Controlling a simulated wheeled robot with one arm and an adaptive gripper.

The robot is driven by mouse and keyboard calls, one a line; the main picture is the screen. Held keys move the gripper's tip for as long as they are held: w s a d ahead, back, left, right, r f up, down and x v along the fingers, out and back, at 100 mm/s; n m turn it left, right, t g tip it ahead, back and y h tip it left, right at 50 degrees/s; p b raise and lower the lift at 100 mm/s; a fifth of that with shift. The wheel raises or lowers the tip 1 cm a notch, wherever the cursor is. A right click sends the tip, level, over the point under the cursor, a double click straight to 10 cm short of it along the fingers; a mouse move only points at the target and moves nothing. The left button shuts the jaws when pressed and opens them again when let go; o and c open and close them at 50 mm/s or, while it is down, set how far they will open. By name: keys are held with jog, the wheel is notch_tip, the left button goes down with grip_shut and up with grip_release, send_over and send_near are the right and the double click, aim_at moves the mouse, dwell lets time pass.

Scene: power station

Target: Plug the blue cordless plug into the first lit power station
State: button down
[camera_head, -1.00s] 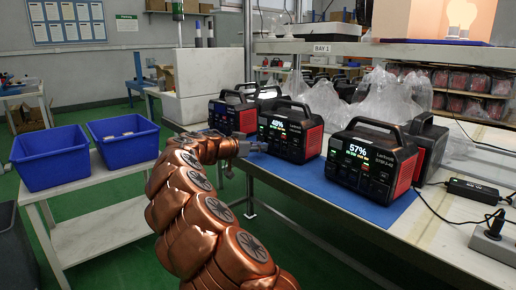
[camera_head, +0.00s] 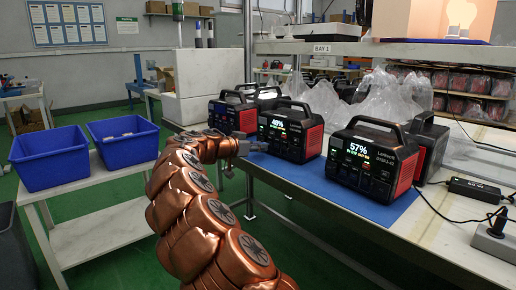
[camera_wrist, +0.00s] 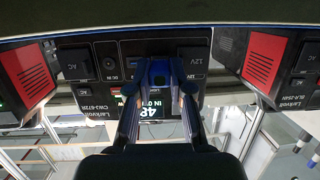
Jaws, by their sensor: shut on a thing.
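My gripper (camera_wrist: 160,90) is shut on the blue plug (camera_wrist: 160,72), which shows between the fingertips in the wrist view. The plug is close against the front panel of the middle power station (camera_wrist: 125,65); I cannot tell whether it is seated in a socket. In the head view this station (camera_head: 291,133) has a lit screen reading about 48%, and my gripper (camera_head: 246,147) is at its front left. Another power station (camera_head: 372,163) at right has a lit screen reading 57%. A left power station (camera_head: 232,116) stands further back, its screen hard to read.
The stations stand on a blue mat (camera_head: 330,188) on the workbench. Another station (camera_head: 430,148) and clear plastic bags (camera_head: 385,95) are behind them. A black adapter (camera_head: 475,190) and power strip (camera_head: 492,240) lie at right. Two blue bins (camera_head: 48,165) stand at left.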

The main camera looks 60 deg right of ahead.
jog(key=shift+b+x, duration=0.6)
jog(key=shift+x, duration=0.2)
dwell(0.9)
jog(key=c, duration=1)
grip_release()
jog(key=shift+r, duration=0.2)
jog(key=shift+o, duration=0.2)
jog(key=v, duration=1.2)
jog(key=shift+r, duration=0.15)
